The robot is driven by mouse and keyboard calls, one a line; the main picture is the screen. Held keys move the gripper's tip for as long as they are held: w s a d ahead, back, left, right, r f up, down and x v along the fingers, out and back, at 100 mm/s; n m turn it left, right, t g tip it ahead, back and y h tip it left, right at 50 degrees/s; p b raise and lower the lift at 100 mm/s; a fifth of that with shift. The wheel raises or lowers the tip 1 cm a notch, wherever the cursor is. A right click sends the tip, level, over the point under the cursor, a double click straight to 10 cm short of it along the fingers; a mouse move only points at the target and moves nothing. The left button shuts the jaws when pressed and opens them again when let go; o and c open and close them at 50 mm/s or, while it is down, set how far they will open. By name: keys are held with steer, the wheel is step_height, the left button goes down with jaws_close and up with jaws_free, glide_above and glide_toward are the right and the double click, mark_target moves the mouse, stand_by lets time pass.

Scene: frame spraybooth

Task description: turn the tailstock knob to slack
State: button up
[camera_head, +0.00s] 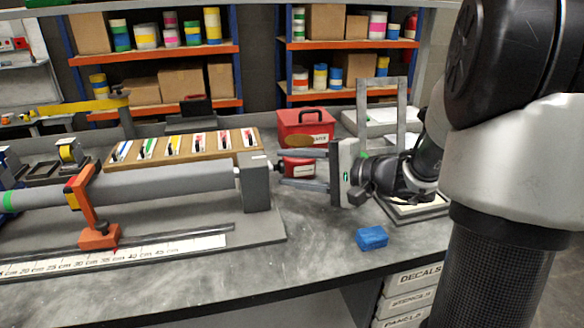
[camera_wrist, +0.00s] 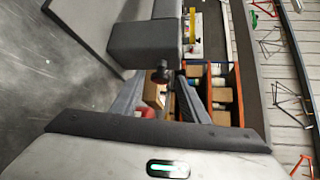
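The grey tailstock block (camera_head: 257,184) stands at the right end of a long grey tube on the bench jig. In the wrist view the block (camera_wrist: 145,40) is at top centre, with a small dark knob (camera_wrist: 161,75) projecting from it towards me. My gripper (camera_head: 282,171) reaches in from the right, fingers pointing left at the block's end face. Its fingers are apart, and in the wrist view the gripper (camera_wrist: 158,82) has the knob between its tips, with gaps visible. Whether the tips overlap the knob in depth is unclear. The knob's setting cannot be read.
A red box (camera_head: 304,128) stands behind the gripper, with a smaller red item below it. An orange clamp (camera_head: 98,236) stands over the scale. A blue block (camera_head: 371,238) lies on clear bench at front right.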

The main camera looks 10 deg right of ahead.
steer(key=shift+d, duration=0.1)
steer(key=p+v, duration=0.3)
steer(key=v, duration=1.4)
steer(key=shift+s, duration=0.15)
